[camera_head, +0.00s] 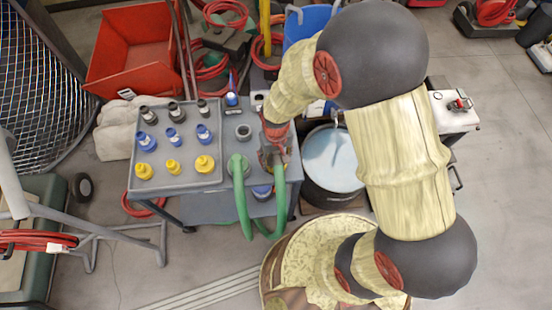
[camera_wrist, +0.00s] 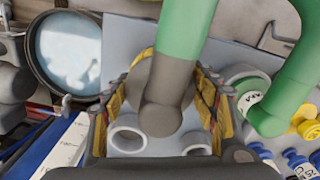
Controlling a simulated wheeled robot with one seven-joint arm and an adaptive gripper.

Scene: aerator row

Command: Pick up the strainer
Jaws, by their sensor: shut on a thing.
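My gripper (camera_head: 273,150) is over the right part of the grey table. In the wrist view its yellow-padded fingers (camera_wrist: 164,100) are on either side of a grey-brown, round-ended piece, which I take for the strainer (camera_wrist: 162,103). A thick green hose (camera_wrist: 186,30) runs from this piece. The hose also shows in the head view (camera_head: 245,205), hanging in a loop past the table's near edge. Its other stretch (camera_wrist: 285,95) meets a pale lettered collar (camera_wrist: 248,97). In the head view my gripper hides the strainer. Contact with the table cannot be told.
A grey tray (camera_head: 182,187) of black, blue and yellow fittings is on the table's left. Grey ring sockets (camera_wrist: 127,134) lie below the strainer. A dark round tub (camera_head: 335,190) with pale liquid stands right of the table. A red bin (camera_head: 130,50) is behind.

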